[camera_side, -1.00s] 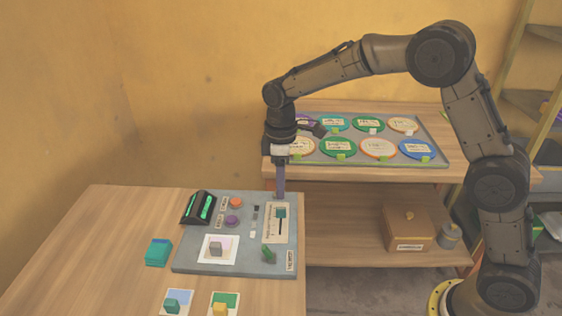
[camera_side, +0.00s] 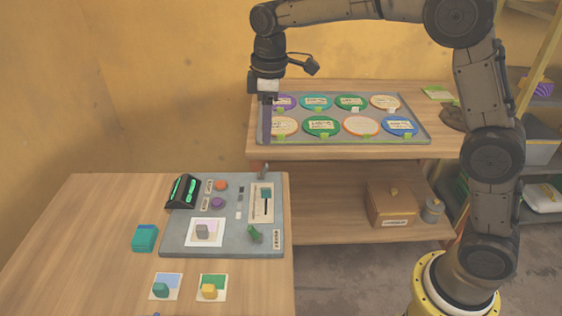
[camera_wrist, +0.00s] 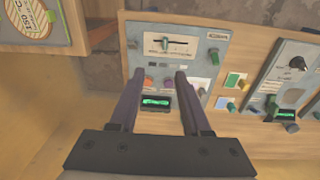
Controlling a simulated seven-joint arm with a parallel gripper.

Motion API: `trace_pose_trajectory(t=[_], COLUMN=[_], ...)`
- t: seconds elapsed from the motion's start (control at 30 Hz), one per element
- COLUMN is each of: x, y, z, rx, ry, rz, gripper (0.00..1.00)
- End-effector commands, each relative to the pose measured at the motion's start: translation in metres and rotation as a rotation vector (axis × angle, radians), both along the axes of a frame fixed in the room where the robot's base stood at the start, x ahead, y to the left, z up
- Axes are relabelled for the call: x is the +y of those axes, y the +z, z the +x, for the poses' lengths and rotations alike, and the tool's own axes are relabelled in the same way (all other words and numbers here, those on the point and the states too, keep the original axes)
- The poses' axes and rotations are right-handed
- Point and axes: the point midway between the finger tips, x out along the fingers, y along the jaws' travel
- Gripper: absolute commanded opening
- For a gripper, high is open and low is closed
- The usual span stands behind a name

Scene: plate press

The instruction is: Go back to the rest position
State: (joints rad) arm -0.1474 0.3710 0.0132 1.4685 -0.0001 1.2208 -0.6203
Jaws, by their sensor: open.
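My gripper (camera_side: 267,118) hangs pointing down in the side view, above and behind the back right of the grey control panel (camera_side: 180,243). It is clear of the panel and near the left edge of the plate tray. In the wrist view my gripper (camera_wrist: 155,75) shows two dark fingers spread apart with nothing held between them. The panel (camera_wrist: 205,75) lies beyond the fingertips there, with a slider (camera_wrist: 167,42) and a green-lit display (camera_wrist: 157,103). In the side view the panel carries the slider (camera_side: 263,203), an orange button (camera_side: 221,185), a purple button (camera_side: 218,203) and a green lever (camera_side: 254,234).
A tray (camera_side: 350,139) of several coloured round plates lies on the back shelf table. A teal block stack (camera_side: 145,238) and two cards with blocks (camera_side: 165,287) (camera_side: 212,287) lie on the front table. A wooden box (camera_side: 391,205) sits on the lower shelf. Space above the front table is free.

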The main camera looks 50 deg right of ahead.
Motion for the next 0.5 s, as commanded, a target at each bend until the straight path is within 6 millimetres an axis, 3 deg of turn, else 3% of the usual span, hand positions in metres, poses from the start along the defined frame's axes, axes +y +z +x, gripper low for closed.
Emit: trace_pose_trajectory(t=[0.1,0.2,0.33,0.5], x=[-0.014,-0.026,-0.039,-0.053], y=[0.043,0.07,0.091,0.1], z=[-0.027,-0.059,-0.104,-0.166], rx=[-0.076,-0.133,-0.202,-0.286], ry=[-0.022,-0.055,-0.124,-0.237], rz=[0.01,0.019,0.034,0.06], gripper=[0.47,0.47,0.47,0.47])
